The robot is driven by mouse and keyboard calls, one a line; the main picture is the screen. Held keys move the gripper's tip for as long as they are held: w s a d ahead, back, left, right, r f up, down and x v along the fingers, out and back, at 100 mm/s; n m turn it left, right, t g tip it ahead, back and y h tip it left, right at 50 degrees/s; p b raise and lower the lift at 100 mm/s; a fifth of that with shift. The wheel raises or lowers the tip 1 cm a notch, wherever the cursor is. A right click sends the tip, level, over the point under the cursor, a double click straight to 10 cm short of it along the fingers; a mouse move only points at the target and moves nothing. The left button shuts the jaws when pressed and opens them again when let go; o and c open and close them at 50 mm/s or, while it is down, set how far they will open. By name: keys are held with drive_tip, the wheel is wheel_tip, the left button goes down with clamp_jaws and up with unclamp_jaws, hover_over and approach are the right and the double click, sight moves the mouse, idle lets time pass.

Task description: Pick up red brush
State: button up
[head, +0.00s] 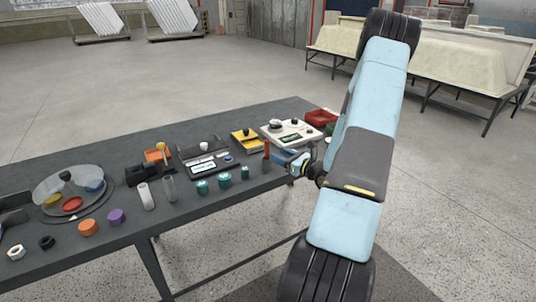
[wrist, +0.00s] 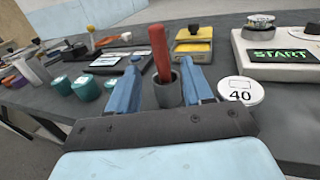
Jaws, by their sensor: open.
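The red brush (wrist: 159,48) stands nearly upright in a small grey cup (wrist: 167,94), with its lower end hidden inside. In the head view the red brush (head: 266,149) shows near the right end of the dark table. My gripper (wrist: 160,68) is open and points at it, with one blue finger to each side of the brush and cup in the wrist view. I cannot tell whether the brush is fully between the fingers. In the head view my gripper (head: 299,166) is at the table's edge, partly hidden by my arm.
A white disc marked 40 (wrist: 240,92) lies right of the fingers. Teal cylinders (wrist: 87,88) stand to the left. A yellow box (head: 245,139), a white device (head: 291,133) and a red bin (head: 320,117) are behind. The dark table (head: 222,212) has bare room along its front edge.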

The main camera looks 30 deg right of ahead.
sight(269, 149)
drive_tip(key=shift+x, duration=3.65)
clamp_jaws()
